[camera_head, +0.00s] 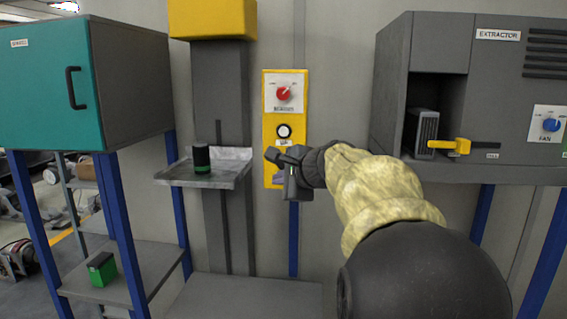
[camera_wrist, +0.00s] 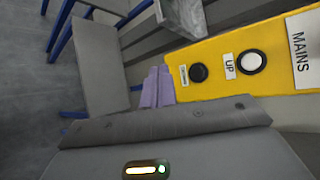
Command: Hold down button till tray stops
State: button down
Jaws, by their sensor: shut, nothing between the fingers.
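A yellow control panel (camera_head: 270,110) on the wall carries a red knob (camera_head: 284,93) and a white button (camera_head: 284,131). In the wrist view, the white button (camera_wrist: 251,62) is labelled UP, and a black button (camera_wrist: 199,73) sits beside it with a label too small to read. My gripper (camera_head: 277,156) is shut and empty in front of the lower panel, hiding the black button in the head view. In the wrist view its fingertips (camera_wrist: 158,84) appear beside the panel's lower end, apart from both buttons. The grey tray (camera_head: 203,178) on the column holds a black-and-green cylinder (camera_head: 201,158).
A teal-fronted cabinet (camera_head: 45,85) stands left on blue legs. A grey extractor unit (camera_head: 470,90) with a yellow-handled lever (camera_head: 455,146) and blue fan knob (camera_head: 551,125) is at right. A green box (camera_head: 102,270) sits on a low shelf. A yellow block (camera_head: 212,18) tops the column.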

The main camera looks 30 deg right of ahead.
jog(key=w+d+p, duration=0.3)
jog(key=w+d, duration=0.2)
jog(key=w, duration=0.2)
dwell(0.6)
jog(key=shift+w, duration=0.2)
dwell(1.7)
jog(key=shift+w+d+f, duration=0.1)
jog(key=shift+w+d, duration=0.05)
jog(key=shift+w, duration=0.2)
jog(key=shift+s, duration=0.15)
